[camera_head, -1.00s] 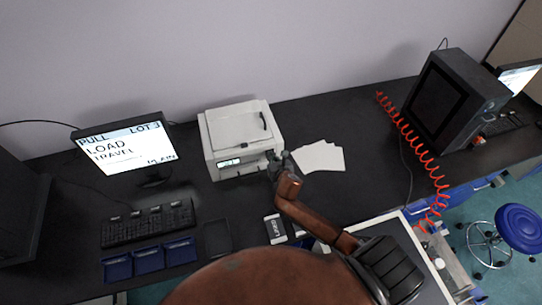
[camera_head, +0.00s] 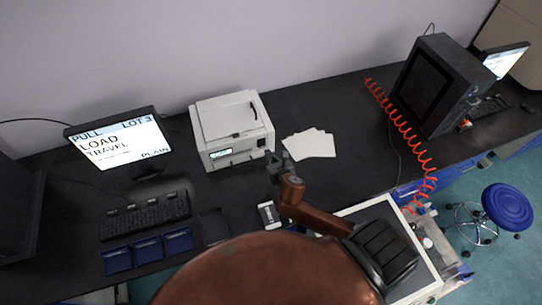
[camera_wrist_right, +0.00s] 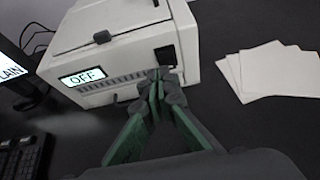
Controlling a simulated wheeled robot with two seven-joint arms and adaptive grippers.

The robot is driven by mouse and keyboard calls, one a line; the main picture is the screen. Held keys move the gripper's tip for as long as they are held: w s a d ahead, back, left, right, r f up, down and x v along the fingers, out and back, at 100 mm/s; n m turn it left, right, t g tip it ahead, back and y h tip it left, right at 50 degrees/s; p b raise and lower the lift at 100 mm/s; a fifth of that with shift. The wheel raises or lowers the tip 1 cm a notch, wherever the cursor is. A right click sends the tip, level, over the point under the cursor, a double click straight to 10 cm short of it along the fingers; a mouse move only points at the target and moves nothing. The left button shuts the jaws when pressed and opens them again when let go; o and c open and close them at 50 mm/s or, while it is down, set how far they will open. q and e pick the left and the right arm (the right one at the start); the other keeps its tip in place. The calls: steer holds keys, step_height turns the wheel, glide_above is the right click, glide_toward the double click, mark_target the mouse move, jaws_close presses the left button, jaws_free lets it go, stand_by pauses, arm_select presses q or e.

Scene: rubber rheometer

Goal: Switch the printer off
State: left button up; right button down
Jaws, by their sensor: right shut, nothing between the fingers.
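The white printer (camera_head: 231,130) stands on the black bench against the wall. Its small display (camera_wrist_right: 82,77) reads OFF in the right wrist view. A dark switch (camera_wrist_right: 166,56) sits on the printer's front at the right corner. My right gripper (camera_head: 274,160) is shut and empty, just in front of the printer's right front corner. In the right wrist view its fingertips (camera_wrist_right: 160,76) are just below the switch; I cannot tell whether they touch the printer. My left gripper is not in view.
White sheets (camera_head: 309,144) lie right of the printer. A monitor (camera_head: 118,142) and keyboard (camera_head: 145,216) stand at left, with blue trays (camera_head: 148,249) in front. A dark machine (camera_head: 437,85) and red coiled hose (camera_head: 404,130) are at right. The bench between sheets and hose is clear.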

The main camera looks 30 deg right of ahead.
steer(key=v, duration=0.2)
steer(key=shift+s+r, duration=0.15)
steer(key=shift+r, duration=0.15)
steer(key=s+f+b+x, duration=0.1)
steer(key=x, duration=1)
steer(key=shift+t, duration=0.4)
steer(key=shift+s+a+f+b, duration=0.2)
steer(key=shift+s+b, duration=0.7)
steer(key=shift+b, duration=0.4)
steer(key=shift+s+a+f+b, duration=0.15)
steer(key=shift+s+f+b, duration=0.1)
steer(key=shift+s+b, duration=0.8)
steer(key=shift+s+a+f+b, duration=0.2)
steer(key=shift+s+b, duration=0.5)
steer(key=shift+b, duration=0.8)
